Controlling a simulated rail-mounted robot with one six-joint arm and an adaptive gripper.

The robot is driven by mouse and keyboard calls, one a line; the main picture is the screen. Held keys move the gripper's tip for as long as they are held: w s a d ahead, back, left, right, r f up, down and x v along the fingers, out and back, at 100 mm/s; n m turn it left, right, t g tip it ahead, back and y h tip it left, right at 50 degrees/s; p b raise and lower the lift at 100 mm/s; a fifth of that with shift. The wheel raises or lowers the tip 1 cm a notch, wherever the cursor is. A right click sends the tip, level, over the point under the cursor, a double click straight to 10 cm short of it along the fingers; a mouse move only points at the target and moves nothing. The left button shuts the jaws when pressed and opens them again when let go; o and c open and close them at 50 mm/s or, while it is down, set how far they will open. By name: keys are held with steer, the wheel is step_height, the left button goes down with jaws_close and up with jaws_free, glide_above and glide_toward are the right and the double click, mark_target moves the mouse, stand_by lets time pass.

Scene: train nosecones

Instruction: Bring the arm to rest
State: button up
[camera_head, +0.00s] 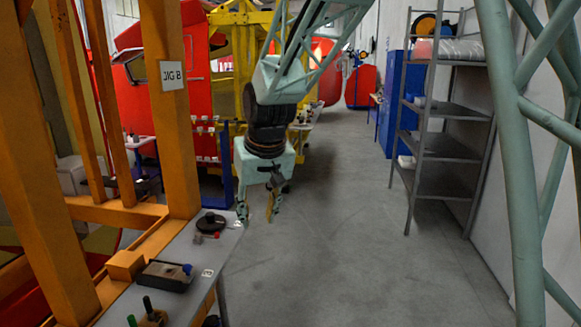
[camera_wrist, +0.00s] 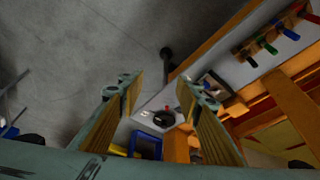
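My gripper (camera_head: 257,208) hangs from my teal arm in the middle of the head view, pointing down just right of the grey workbench (camera_head: 177,254). Its two fingers are apart with nothing between them. In the wrist view my gripper (camera_wrist: 165,95) also shows spread fingers with wood-coloured inner pads. The bench end with a round black object (camera_wrist: 164,118) appears beyond the gap, below the fingers and not touched.
The bench bears the black disc-like object (camera_head: 210,223), a grey tray-like box (camera_head: 165,275) and coloured-handled tools (camera_head: 148,308). An orange jig frame (camera_head: 172,110) stands at left. Metal shelves (camera_head: 443,140) and a blue cabinet (camera_head: 388,100) stand at right. The floor between is clear.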

steer(key=s+d+r+m+h+b, duration=0.1)
steer(key=s+d+r, duration=0.2)
steer(key=s+d, duration=0.7)
steer(key=s+d+r+m+b, duration=0.15)
steer(key=s+d+r, duration=0.25)
steer(key=s+d, duration=0.6)
steer(key=s+d+f+m+b, duration=0.1)
steer(key=s+d, duration=0.4)
steer(key=s, duration=0.7)
steer(key=s+d+f+m+b, duration=0.1)
steer(key=s+d+f, duration=0.3)
steer(key=s, duration=0.8)
steer(key=shift+s+d+h+b, duration=0.4)
steer(key=shift+b, duration=0.15)
